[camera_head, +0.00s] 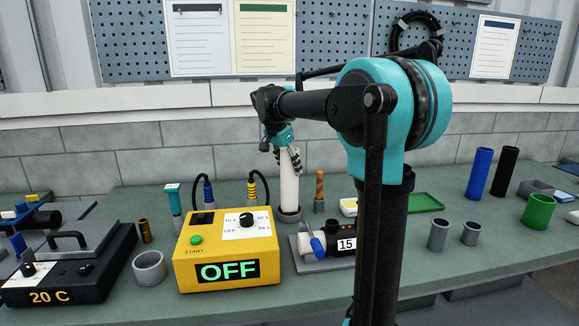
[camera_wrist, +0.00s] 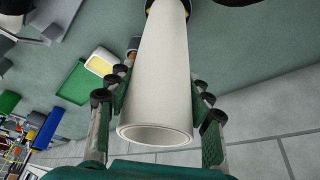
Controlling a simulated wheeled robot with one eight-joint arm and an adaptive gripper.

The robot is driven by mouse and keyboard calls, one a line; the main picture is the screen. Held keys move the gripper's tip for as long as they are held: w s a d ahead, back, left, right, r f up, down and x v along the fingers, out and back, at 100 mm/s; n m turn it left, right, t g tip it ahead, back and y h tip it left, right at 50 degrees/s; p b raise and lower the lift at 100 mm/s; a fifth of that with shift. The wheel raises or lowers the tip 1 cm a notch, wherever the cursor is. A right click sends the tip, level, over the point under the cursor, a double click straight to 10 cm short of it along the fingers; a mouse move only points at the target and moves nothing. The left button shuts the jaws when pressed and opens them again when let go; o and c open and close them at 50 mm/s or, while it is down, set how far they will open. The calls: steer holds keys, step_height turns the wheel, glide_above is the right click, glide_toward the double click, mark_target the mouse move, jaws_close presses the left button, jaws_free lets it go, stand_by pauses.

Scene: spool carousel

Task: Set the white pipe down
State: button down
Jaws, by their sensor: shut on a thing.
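The white pipe (camera_head: 289,186) stands upright behind the yellow control box in the head view. My gripper (camera_head: 287,158) is shut on the upper part of the pipe. In the wrist view the pipe (camera_wrist: 155,85) runs between the two fingers of my gripper (camera_wrist: 158,105), with its open end towards the camera. Its far end meets a dark round thing at the top edge.
A yellow box (camera_head: 228,250) reading OFF stands in front of the pipe. A wooden-handled tool (camera_head: 320,190) stands just right of it, and a device marked 15 (camera_head: 330,245) is in front right. Blue (camera_head: 479,173), black and green tubes stand at right. A hot plate (camera_head: 65,270) is at left.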

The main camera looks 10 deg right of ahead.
steer(key=c, duration=0.6)
jaws_free()
steer(key=shift+c, duration=0.2)
steer(key=v, duration=1.2)
steer(key=shift+r, duration=0.1)
